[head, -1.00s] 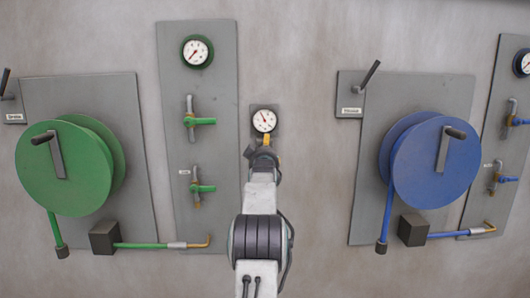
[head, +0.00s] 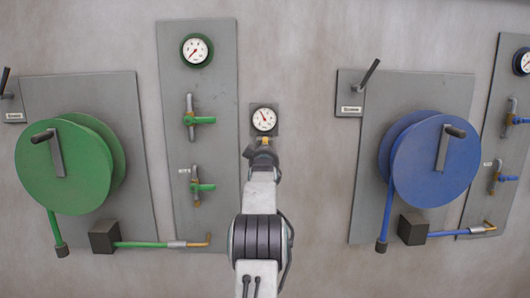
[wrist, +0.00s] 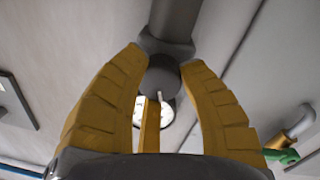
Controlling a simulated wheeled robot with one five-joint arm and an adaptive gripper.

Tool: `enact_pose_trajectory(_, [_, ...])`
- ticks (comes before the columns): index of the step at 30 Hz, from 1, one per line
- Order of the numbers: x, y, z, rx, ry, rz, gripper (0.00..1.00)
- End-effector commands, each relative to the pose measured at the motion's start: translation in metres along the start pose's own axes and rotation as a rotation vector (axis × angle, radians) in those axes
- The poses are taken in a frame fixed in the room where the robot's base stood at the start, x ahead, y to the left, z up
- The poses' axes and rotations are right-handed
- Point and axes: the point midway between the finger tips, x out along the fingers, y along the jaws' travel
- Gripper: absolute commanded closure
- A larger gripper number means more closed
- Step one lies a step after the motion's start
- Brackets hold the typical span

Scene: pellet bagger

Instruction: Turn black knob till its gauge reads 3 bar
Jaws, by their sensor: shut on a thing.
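The black knob (wrist: 164,77) is a dark round piece between the two yellow fingers of my gripper (wrist: 163,60) in the wrist view. My gripper is shut on it. A dark cylinder shows just beyond the knob. The small white gauge (head: 264,119) sits on a grey plate right above my gripper (head: 264,144) in the head view. Its red needle points up and to the left; the numbers are too small to read. The gauge also shows partly behind the knob in the wrist view (wrist: 139,112). In the head view my arm hides the knob.
A grey panel with a green-rimmed gauge (head: 197,50) and two green-handled valves (head: 203,120) stands left of my arm. A green reel (head: 62,168) is further left. A blue reel (head: 430,165) is on the right. Bare wall lies between my arm and the blue reel's panel.

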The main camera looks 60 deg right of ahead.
Motion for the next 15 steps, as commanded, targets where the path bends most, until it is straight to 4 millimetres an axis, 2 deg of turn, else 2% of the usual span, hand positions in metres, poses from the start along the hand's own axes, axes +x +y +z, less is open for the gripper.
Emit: enact_pose_trajectory(15, [-0.0002, -0.0011, -0.0005, -0.332, 0.024, 0.017, 0.96])
